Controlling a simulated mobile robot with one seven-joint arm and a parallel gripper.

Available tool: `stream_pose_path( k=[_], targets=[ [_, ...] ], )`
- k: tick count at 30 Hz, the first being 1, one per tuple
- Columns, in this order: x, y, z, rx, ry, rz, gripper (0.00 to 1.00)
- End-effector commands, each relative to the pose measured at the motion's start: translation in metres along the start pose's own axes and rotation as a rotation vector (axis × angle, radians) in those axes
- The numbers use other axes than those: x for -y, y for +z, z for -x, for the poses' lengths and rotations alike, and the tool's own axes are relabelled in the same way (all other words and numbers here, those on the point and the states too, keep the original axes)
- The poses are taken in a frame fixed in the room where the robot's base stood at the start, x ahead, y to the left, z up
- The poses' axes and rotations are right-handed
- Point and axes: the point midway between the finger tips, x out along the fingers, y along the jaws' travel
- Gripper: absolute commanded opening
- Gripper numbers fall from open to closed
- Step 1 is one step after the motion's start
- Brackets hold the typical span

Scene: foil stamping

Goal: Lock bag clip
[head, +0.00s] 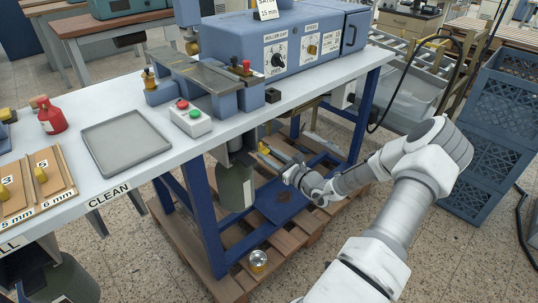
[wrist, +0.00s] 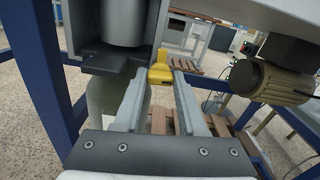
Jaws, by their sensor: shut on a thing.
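My gripper (head: 270,156) reaches in under the table from the right. In the wrist view, its two fingers (wrist: 160,82) are shut on a yellow clip part (wrist: 159,66) at their tips. A small bit of yellow, the clip (head: 264,149), shows beside the outlet in the head view. The grey-green bag (head: 235,187) hangs below the table under the grey outlet. In the wrist view, a pale part of the bag (wrist: 104,97) shows left of the fingers, below the outlet (wrist: 112,55). I cannot tell whether the clip is locked.
A blue table leg (head: 200,215) stands left of the bag, and another leg (wrist: 45,75) is close at left in the wrist view. A motor (wrist: 268,82) hangs at right. A tin (head: 258,260) sits on the wooden pallet (head: 225,284). Blue crates (head: 490,150) stand at right.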

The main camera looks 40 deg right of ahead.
Motion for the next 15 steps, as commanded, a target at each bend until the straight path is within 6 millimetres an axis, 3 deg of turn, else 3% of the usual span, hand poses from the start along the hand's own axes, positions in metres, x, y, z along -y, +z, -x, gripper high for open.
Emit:
stream_pose_path(
  k=[15],
  targets=[
    [-0.0006,-0.0006,-0.0002,0.000,0.003,0.438,0.00]
  ],
)
